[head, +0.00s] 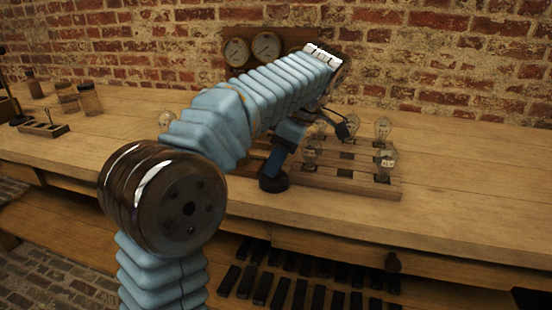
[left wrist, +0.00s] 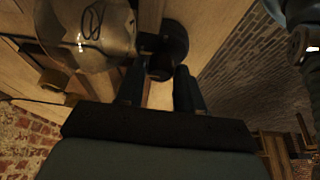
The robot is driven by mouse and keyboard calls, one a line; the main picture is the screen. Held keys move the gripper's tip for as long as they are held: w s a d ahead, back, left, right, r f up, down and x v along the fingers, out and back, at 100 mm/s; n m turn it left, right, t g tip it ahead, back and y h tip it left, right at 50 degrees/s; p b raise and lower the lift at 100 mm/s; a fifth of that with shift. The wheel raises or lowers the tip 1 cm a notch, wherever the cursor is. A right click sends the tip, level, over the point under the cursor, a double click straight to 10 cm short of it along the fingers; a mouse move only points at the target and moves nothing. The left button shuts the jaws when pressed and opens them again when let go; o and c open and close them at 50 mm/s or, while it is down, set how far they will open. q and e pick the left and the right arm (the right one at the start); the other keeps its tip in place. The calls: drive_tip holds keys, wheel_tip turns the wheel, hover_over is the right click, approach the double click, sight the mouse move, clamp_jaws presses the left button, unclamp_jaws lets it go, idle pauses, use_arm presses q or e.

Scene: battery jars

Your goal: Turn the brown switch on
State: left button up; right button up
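My left gripper (head: 272,170) points down at the front left edge of a wooden board (head: 350,185) with bulbs. A dark round switch-like piece (head: 274,184) shows at its fingertips; its brown colour is hard to make out. In the left wrist view, my left gripper (left wrist: 160,82) has its two fingers apart, with a gap between them. The dark round piece (left wrist: 172,45) shows just beyond the fingertips; whether they touch it is unclear. My arm hides part of the board. My right gripper is not in view.
Several glass bulbs (head: 382,127) stand on the board, and one bulb (left wrist: 85,35) is close beside the fingers. Two round gauges (head: 267,46) are at the brick wall. Jars (head: 89,98) and a small tray (head: 45,130) are at left. The right side of the bench is clear.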

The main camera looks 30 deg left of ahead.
use_arm(q)
clamp_jaws()
drive_tip(key=shift+m, duration=0.3)
drive_tip(key=m+t+b, duration=0.1)
drive_tip(key=m, duration=0.1)
drive_tip(key=shift+s+m, duration=0.1)
drive_tip(key=shift+m, duration=0.3)
drive_tip(key=m+t+b, duration=0.1)
drive_tip(key=m+t, duration=0.1)
drive_tip(key=m, duration=0.2)
drive_tip(key=shift+s+m, duration=0.15)
drive_tip(key=shift+m, duration=0.15)
drive_tip(key=m, duration=0.2)
drive_tip(key=m+t+h, duration=0.1)
drive_tip(key=m, duration=0.1)
drive_tip(key=shift+s+a+m+t, duration=0.1)
drive_tip(key=shift+a+m+t, duration=0.05)
drive_tip(key=shift+m+t, duration=0.15)
drive_tip(key=m+h, duration=0.1)
drive_tip(key=m, duration=0.1)
drive_tip(key=m+h, duration=0.1)
drive_tip(key=m, duration=0.2)
drive_tip(key=shift+t, duration=0.3)
